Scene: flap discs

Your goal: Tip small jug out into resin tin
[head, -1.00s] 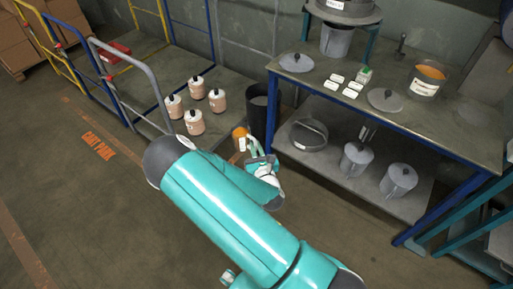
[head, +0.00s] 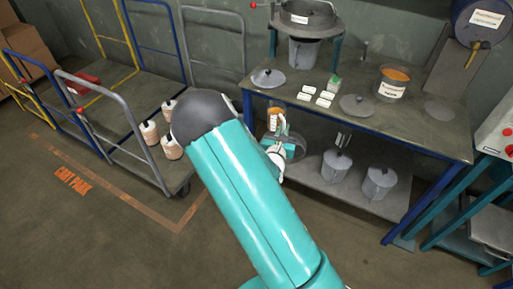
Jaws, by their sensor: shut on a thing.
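The small jug (head: 273,116), small and orange with a pale part, is held by my gripper (head: 276,133) in front of the bench's left front edge. My gripper is shut on it; the fingers are small and partly hidden by my arm. The jug looks roughly upright, but its exact tilt is hard to tell. A grey tin with orange contents and a white label, seemingly the resin tin (head: 391,91), stands open on the bench top, to the right of and beyond the jug. The label is too small to read surely.
On the bench (head: 425,137) lie grey lids (head: 357,105), several white labelled blocks (head: 323,102) and a green-and-white item (head: 334,84). Lidded grey pots (head: 380,183) stand on the lower shelf. A blue drum (head: 481,22) is at the back right. Carts with bottles (head: 150,132) stand left.

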